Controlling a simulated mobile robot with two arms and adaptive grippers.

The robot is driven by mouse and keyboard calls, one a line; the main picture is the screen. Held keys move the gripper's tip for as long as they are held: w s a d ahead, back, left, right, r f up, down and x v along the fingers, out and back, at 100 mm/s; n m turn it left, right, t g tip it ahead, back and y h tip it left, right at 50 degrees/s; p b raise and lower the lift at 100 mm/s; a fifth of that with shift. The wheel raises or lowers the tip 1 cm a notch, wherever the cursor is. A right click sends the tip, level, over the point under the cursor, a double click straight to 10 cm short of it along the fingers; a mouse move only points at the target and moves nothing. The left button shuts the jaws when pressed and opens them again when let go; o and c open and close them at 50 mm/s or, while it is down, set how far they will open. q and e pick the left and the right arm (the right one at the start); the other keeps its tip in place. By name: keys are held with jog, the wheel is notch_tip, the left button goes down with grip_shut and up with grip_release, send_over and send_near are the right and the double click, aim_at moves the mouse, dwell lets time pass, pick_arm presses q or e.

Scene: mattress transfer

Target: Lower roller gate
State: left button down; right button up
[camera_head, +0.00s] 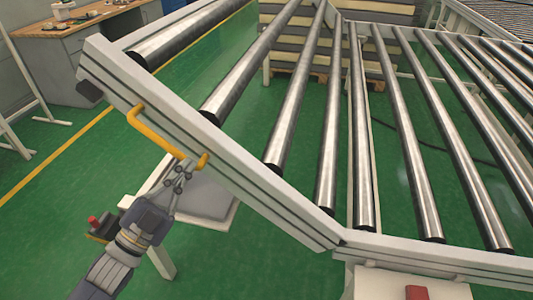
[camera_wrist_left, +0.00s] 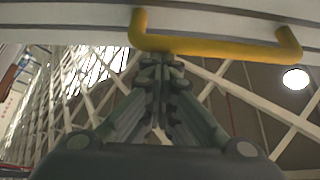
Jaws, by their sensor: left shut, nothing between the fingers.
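The roller gate (camera_head: 215,140) is a hinged section of roller conveyor with a pale frame and steel rollers. It is tilted, with its far-left end raised and its lower end at the fixed conveyor. A yellow handle (camera_head: 152,132) is on its outer side rail and also shows in the left wrist view (camera_wrist_left: 215,46). My left gripper (camera_head: 184,164) is at the lower right end of the handle. In the left wrist view its closed fingertips (camera_wrist_left: 160,62) are just below the handle bar; I cannot tell if they touch it. My right gripper is not in view.
The fixed roller conveyor (camera_head: 430,150) fills the right side. A red button box (camera_head: 416,292) is at the bottom right. A wooden-topped workbench (camera_head: 75,28) stands at the upper left, and stacked mattresses (camera_head: 385,50) are behind. Green floor is open at the left.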

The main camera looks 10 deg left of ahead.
pick_arm(q)
jog(key=shift+w+a+f+n+y+b, duration=0.2)
jog(key=shift+a+f+n+b, duration=0.15)
jog(key=shift+a+f, duration=0.25)
jog(key=shift+w+a+f+n+y+b, duration=0.1)
jog(key=shift+w+a+f+n+b, duration=0.25)
jog(key=shift+f, duration=0.4)
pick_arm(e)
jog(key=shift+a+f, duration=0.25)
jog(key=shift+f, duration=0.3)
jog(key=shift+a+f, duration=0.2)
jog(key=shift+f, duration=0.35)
pick_arm(q)
jog(key=shift+s+r, duration=0.15)
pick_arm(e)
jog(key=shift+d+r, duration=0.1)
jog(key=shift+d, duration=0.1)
